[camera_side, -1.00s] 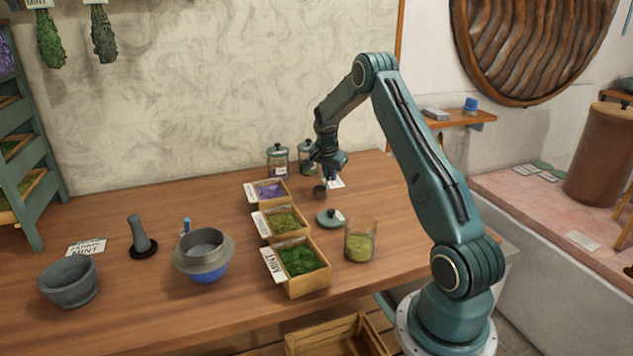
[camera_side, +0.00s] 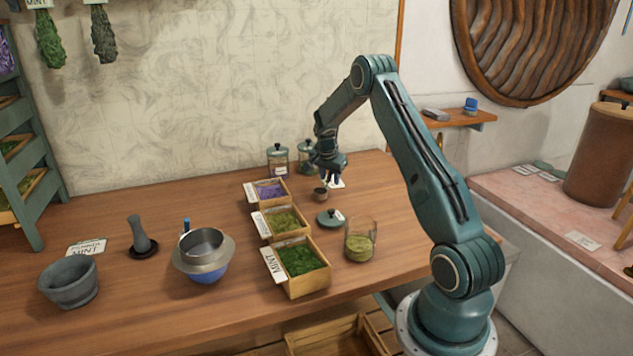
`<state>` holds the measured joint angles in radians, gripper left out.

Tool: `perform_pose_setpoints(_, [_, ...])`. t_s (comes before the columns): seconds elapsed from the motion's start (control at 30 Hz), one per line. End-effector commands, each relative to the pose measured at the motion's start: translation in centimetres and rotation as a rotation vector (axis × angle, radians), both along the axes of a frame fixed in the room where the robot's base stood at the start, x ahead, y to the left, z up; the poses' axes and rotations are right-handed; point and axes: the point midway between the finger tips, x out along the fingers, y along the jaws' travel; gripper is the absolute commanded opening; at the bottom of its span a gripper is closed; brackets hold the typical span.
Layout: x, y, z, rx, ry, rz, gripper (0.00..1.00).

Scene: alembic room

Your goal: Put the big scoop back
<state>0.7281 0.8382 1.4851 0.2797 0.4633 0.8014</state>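A small dark scoop (camera_side: 320,195) is at the far right of the table, beyond the green lid, with its cup low at the tabletop. My gripper (camera_side: 328,179) points down just above and slightly right of the cup, over the scoop's handle end.
Wooden boxes of purple (camera_side: 270,190), olive (camera_side: 283,222) and green (camera_side: 301,261) herbs stand left of the scoop. A green lid (camera_side: 330,218) and open glass jar (camera_side: 360,243) are nearer. Lidded jars (camera_side: 278,161) stand behind. A bowl (camera_side: 204,256) and mortar (camera_side: 69,283) stand left.

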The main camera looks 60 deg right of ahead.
Motion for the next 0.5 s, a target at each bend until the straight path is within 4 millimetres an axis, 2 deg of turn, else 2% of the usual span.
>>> perform_pose_setpoints(0.27, [-0.1,0.4,1.3,0.000,0.000,0.000,0.36])
perform_pose_setpoints(0.5, [-0.2,1.6,4.1,-0.002,-0.002,0.001,0.36])
